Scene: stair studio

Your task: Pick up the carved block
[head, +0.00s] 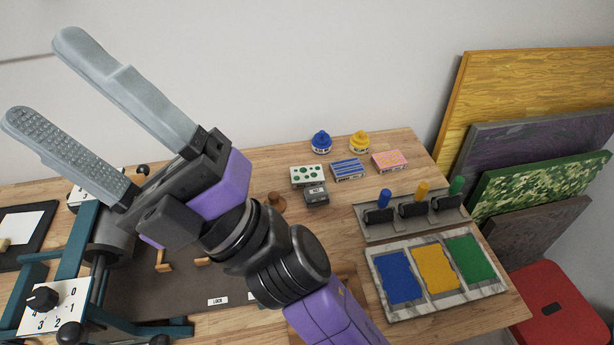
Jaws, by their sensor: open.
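My gripper (45,78) is raised high at the upper left in the head view. Its two grey fingers are wide apart with nothing between them. Several small blocks lie on the wooden table, right of my arm: one white with green dots (310,174), one with blue stripes (348,168), one pink patterned (389,161), and a dark grey one (316,193) in front of them. I cannot tell for sure which is the carved block; the dark grey one is a candidate. My gripper is far from all of them.
Blue (321,141) and yellow (359,142) jars stand behind the blocks. A rack (415,224) with coloured handles and a three-colour tray (380,300) are at right. A brown knob (276,203) is near my arm. A press (60,300) fills the lower left.

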